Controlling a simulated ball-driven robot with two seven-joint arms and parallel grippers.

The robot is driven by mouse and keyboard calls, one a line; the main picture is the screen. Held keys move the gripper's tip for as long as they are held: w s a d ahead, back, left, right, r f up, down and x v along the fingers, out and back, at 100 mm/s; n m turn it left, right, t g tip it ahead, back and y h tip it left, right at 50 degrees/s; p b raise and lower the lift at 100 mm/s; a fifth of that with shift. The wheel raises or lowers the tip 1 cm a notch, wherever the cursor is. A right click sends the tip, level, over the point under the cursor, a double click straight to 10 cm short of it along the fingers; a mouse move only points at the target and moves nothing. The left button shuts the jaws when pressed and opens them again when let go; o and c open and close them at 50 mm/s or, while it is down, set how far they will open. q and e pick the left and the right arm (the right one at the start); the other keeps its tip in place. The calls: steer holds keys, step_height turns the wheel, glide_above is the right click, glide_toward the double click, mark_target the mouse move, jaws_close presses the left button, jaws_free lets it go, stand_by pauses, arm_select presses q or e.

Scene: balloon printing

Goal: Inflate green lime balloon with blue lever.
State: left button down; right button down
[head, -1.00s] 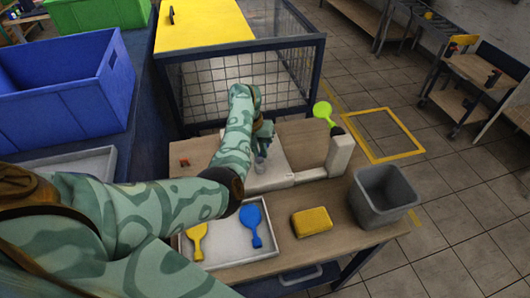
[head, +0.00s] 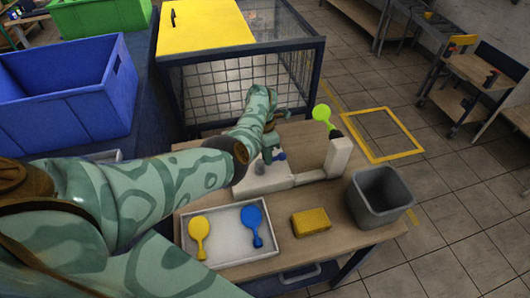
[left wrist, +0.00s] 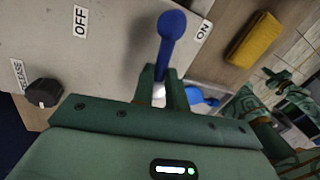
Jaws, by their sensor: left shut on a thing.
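The knob stands between the OFF and ON labels, closer to ON. My left gripper (head: 271,153) is shut on the blue lever, with its fingers (left wrist: 163,90) around the shaft below the knob. A small patterned part at the right of the left wrist view seems to be my right arm; its jaws are unclear.
A white tray (head: 227,263) holds a yellow balloon (head: 199,229) and a blue balloon (head: 252,217). A yellow block (head: 311,222) and a grey bin (head: 380,198) stand to its right. A black knob (left wrist: 43,92) sits by the RELEASE label. A wire cage (head: 215,95) stands behind.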

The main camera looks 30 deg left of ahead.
arm_select(q)
steer(key=shift+s+d+m, duration=0.1)
steer(key=shift+d+m, duration=0.1)
steer(key=shift+m, duration=0.8)
steer(key=c, duration=1.4)
jaws_free()
steer(key=shift+r+p, duration=0.1)
steer(key=shift+p, duration=0.2)
step_height(320, 180, up, 16)
steer(key=w+a+p, duration=0.2)
steer(key=p, duration=0.3)
steer(key=shift+w+p, duration=0.15)
steer(key=shift+p, duration=0.15)
